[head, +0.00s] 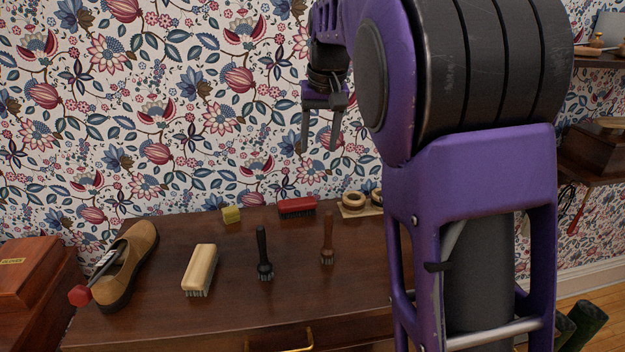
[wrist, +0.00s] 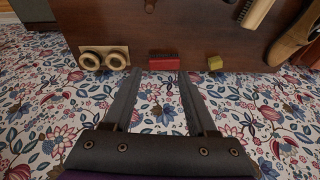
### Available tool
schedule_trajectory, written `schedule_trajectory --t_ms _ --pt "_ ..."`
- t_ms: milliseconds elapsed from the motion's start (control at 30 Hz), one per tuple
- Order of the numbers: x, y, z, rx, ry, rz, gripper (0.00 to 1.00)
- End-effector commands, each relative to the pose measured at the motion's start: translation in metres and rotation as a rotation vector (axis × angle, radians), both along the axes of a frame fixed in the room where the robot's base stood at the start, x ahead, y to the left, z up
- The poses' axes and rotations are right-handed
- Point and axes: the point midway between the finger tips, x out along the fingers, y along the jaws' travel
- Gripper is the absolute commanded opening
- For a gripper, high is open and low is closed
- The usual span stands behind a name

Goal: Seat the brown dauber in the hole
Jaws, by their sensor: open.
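The brown dauber (head: 327,240) stands upright on the dark wooden dresser top, bristles down and handle up, right of the similar black dauber (head: 263,255). At the dresser's back right, a pale board carries two round wooden rings with holes; the left ring (head: 353,200) shows in the head view, and the other is partly hidden by my arm. Both rings, one (wrist: 90,62) beside the other (wrist: 116,60), show empty in the wrist view. My gripper (head: 320,148) is open and empty, raised against the wallpaper above the back of the dresser, apart from the dauber and rings.
A red brush (head: 297,207) and a yellow block (head: 231,215) lie along the back edge. A pale wooden brush (head: 199,270) and a brown shoe (head: 128,262) are to the left. A wooden box (head: 30,275) stands at far left. The front of the dresser (head: 240,310) is clear.

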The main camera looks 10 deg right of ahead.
Motion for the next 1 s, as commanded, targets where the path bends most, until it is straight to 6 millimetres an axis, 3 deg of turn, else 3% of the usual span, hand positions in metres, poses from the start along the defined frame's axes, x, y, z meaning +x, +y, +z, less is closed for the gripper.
schedule_trajectory --t_ms 100,300,733,1000 --pt "-0.021 -0.014 -0.03 -0.009 0.164 -0.104 0.57" --pt "-0.036 -0.019 -0.055 -0.019 0.261 -0.167 0.57" --pt "-0.037 -0.018 -0.143 -0.019 0.26 -0.166 0.57" --pt "-0.036 -0.018 -0.168 -0.018 0.256 -0.165 0.57"
